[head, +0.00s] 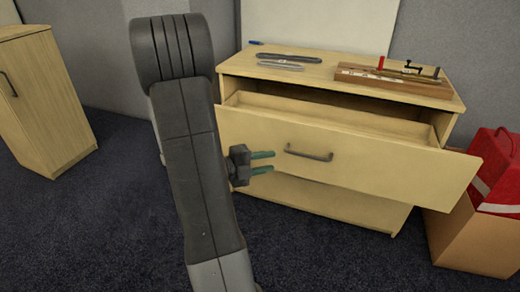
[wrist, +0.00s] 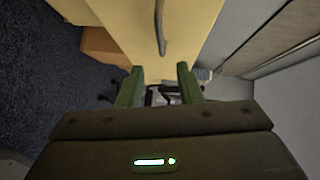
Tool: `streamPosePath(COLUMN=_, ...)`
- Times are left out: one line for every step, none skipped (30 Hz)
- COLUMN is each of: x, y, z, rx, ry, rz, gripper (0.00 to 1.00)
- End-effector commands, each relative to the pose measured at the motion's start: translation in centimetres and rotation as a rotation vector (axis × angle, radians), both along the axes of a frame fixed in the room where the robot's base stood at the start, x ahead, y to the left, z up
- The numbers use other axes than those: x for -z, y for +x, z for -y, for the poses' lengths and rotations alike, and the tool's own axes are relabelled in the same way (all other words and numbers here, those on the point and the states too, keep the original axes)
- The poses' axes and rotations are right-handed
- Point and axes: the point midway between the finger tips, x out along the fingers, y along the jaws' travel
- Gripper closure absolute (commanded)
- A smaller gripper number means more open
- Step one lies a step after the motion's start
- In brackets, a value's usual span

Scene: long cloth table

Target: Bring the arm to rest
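My gripper (head: 262,162) is in front of the wooden drawer unit, with its two green fingers pointing right in the head view. The fingers stand apart with nothing between them. In the wrist view my gripper (wrist: 160,85) also shows two separated green fingers, with the drawer front (wrist: 150,25) and its handle beyond them. My arm (head: 190,150) rises across the left-middle of the head view and hides part of the unit's left side. The top drawer (head: 370,155) is pulled out. Its grey handle (head: 309,153) is to the right of the fingertips, apart from them.
On the unit's top lie dark and grey flat tools (head: 285,62), a blue pen (head: 256,43) and a wooden rack (head: 395,80). A red bag (head: 495,165) sits in a cardboard box (head: 475,240) at right. A wooden cabinet (head: 45,105) stands left. The dark carpet (head: 100,230) is clear at lower left.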

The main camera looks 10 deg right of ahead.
Motion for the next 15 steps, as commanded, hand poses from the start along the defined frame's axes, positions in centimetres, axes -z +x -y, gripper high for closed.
streamPosePath(x=0.1, y=0.0, z=0.2, rx=0.001, ry=0.0, rz=0.0, gripper=0.67)
streamPosePath(x=0.1, y=0.1, z=0.4, rx=0.001, ry=0.0, rz=0.001, gripper=0.67)
streamPosePath(x=0.2, y=0.1, z=0.7, rx=0.002, ry=0.0, rz=0.001, gripper=0.67)
streamPosePath(x=0.2, y=0.2, z=1.0, rx=0.003, ry=0.0, rz=0.001, gripper=0.67)
streamPosePath(x=0.3, y=0.2, z=1.3, rx=0.004, ry=0.0, rz=0.001, gripper=0.67)
streamPosePath(x=0.4, y=0.4, z=1.8, rx=0.003, ry=0.0, rz=0.001, gripper=0.67)
streamPosePath(x=0.5, y=0.5, z=2.3, rx=0.004, ry=0.001, rz=0.0, gripper=0.67)
streamPosePath(x=0.6, y=0.5, z=2.7, rx=0.005, ry=0.0, rz=0.0, gripper=0.67)
streamPosePath(x=0.6, y=0.7, z=3.4, rx=0.005, ry=-0.001, rz=0.0, gripper=0.67)
streamPosePath(x=0.7, y=0.8, z=3.9, rx=0.005, ry=-0.001, rz=0.0, gripper=0.67)
streamPosePath(x=0.8, y=0.9, z=4.4, rx=0.005, ry=0.001, rz=0.001, gripper=0.67)
streamPosePath(x=0.9, y=1.1, z=5.1, rx=0.005, ry=0.0, rz=0.001, gripper=0.67)
streamPosePath(x=1.0, y=1.2, z=5.6, rx=0.005, ry=0.0, rz=0.001, gripper=0.67)
streamPosePath(x=1.1, y=1.4, z=6.1, rx=0.004, ry=0.001, rz=0.002, gripper=0.67)
streamPosePath(x=1.2, y=1.5, z=6.8, rx=0.005, ry=0.0, rz=0.002, gripper=0.67)
